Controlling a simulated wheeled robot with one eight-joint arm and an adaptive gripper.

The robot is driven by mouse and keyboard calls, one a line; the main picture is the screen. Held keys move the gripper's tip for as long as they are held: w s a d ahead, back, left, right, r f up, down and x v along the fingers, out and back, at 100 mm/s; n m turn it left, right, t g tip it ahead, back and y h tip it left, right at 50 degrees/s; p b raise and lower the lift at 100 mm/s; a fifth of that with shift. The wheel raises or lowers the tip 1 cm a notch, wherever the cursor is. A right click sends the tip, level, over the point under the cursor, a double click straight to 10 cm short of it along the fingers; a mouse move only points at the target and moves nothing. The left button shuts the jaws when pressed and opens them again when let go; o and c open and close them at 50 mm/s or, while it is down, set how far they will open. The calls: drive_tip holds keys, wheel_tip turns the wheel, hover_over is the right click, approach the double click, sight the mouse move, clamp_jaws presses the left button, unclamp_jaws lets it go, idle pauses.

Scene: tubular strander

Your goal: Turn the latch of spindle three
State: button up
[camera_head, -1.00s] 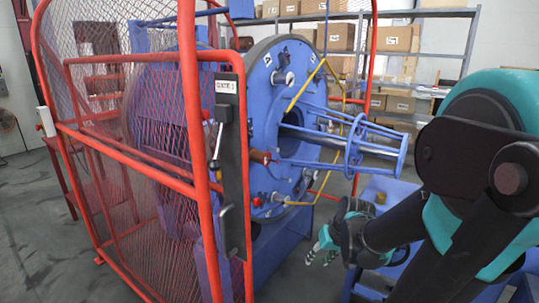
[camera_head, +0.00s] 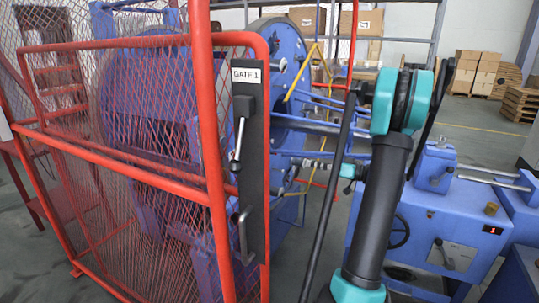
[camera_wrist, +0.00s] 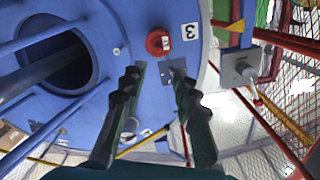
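In the wrist view, a round red latch knob (camera_wrist: 158,42) with a small white label sits on the blue disc (camera_wrist: 110,25). A white plate with the number 3 (camera_wrist: 190,31) is to its right. My gripper (camera_wrist: 157,70) is open, its two dark ridged fingers pointing at the disc with the knob just past the fingertips, between their lines. I see no contact with the knob. A grey metal plate (camera_wrist: 183,65) is partly hidden by the right finger.
A red mesh gate (camera_head: 110,150) labelled GATE 1 with a handle (camera_head: 241,235) stands at the left. A blue machine cabinet (camera_head: 440,230) is at the right. Boxes (camera_head: 475,70) and pallets (camera_head: 522,100) are at the back. Red bars (camera_wrist: 290,42) and mesh lie right in the wrist view.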

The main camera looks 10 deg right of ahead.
drive_tip(key=x, duration=1.7)
drive_tip(key=shift+w+d+r, duration=0.1)
drive_tip(key=shift+w+r, duration=0.1)
drive_tip(key=shift+w, duration=0.05)
clamp_jaws()
